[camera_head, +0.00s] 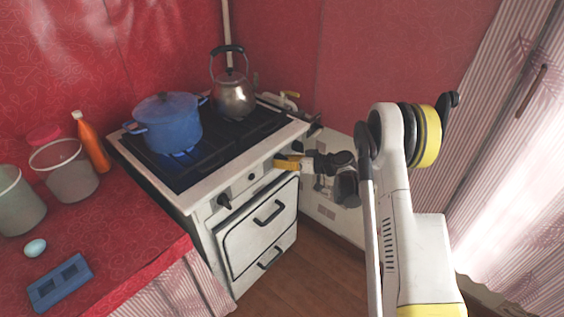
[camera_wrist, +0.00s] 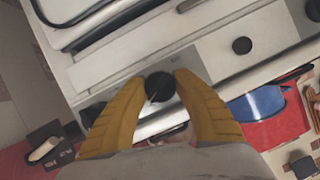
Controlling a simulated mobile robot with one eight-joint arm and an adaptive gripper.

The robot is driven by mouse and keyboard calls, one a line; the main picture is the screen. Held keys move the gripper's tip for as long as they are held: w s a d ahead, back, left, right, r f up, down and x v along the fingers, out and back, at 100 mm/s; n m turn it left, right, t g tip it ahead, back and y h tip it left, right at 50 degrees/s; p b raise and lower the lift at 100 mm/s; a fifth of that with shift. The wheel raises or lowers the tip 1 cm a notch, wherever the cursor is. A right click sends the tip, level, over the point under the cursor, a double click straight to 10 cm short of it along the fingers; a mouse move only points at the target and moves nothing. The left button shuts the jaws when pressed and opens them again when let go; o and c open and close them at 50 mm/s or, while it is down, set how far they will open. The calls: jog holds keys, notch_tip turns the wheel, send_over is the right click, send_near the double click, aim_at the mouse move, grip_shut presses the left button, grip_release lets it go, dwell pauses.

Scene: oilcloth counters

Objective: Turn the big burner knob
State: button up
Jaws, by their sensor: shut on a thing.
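The stove (camera_head: 245,185) is white with a black hob and a row of black knobs on its front panel. My gripper (camera_head: 287,162) is at the right end of this panel, where its yellow fingers hide the knob from the head view. In the wrist view my gripper (camera_wrist: 166,88) has a finger on each side of a round black burner knob (camera_wrist: 160,87) and is shut on it. A smaller-looking middle knob (camera_wrist: 242,45) stands apart from the fingers. The left knob (camera_head: 224,201) shows in the head view.
A blue pot (camera_head: 168,125) with a blue glow under it and a metal kettle (camera_head: 233,97) stand on the hob. A red counter (camera_head: 120,255) at left holds containers, an orange bottle (camera_head: 92,143) and a blue block (camera_head: 60,283). Drawer handles (camera_head: 268,212) protrude below the panel.

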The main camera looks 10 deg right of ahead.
jog(key=m+y, duration=0.2)
jog(key=m, duration=0.1)
jog(key=shift+m+g, duration=0.4)
dwell(0.4)
jog(key=o, duration=1.2)
